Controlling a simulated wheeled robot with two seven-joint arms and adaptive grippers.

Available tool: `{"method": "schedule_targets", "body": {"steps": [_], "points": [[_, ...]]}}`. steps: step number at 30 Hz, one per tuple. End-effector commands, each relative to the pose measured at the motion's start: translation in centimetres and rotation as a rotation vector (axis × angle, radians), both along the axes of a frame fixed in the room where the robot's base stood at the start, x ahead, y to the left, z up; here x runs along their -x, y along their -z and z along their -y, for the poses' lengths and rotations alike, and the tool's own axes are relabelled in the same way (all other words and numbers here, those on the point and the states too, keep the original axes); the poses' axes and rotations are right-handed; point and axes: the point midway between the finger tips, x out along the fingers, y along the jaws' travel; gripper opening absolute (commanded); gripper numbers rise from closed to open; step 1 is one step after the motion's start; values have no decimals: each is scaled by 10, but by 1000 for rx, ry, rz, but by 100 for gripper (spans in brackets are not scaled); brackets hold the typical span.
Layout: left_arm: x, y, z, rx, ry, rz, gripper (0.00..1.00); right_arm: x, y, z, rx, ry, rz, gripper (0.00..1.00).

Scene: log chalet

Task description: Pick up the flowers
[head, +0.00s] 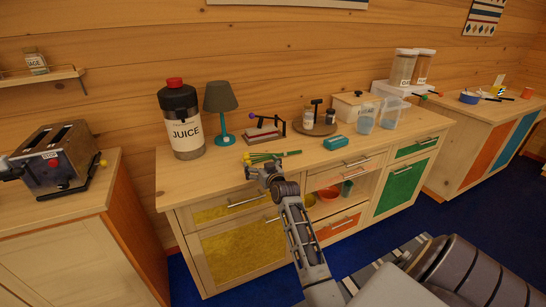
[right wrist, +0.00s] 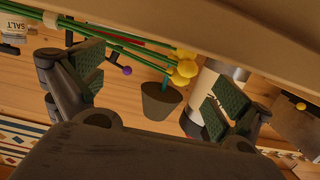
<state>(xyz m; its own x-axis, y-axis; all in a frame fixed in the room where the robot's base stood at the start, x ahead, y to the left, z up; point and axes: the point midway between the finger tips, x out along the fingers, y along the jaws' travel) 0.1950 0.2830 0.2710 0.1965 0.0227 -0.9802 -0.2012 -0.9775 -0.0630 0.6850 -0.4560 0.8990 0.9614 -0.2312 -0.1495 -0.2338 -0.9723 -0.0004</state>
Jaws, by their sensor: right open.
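The flowers, a bunch of thin green stems (head: 276,155) with yellow heads (head: 247,157), lie near the front edge of the wooden counter, heads to the left. My right gripper (head: 262,172) is at the counter's front edge, just below the flowers in the head view. In the right wrist view it is open (right wrist: 150,88), with nothing held between its green-padded fingers. My left gripper is out of view.
Behind the flowers stand a juice dispenser (head: 182,122), a lamp (head: 221,103) and a small press (head: 264,130). A teal box (head: 343,142) sits to the right. Drawers and open shelves lie below the counter edge. A toaster (head: 58,160) stands on the left cabinet.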

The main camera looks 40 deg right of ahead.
Motion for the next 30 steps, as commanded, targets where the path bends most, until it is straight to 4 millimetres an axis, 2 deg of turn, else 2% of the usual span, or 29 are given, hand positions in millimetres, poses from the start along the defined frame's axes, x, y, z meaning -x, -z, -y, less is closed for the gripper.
{"method": "schedule_targets", "body": {"steps": [16, 30], "points": [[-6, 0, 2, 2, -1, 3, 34, -41, 2, 5, 0, 0, 0, 100], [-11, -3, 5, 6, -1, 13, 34, -45, 3, 7, 0, 0, 0, 100]]}}
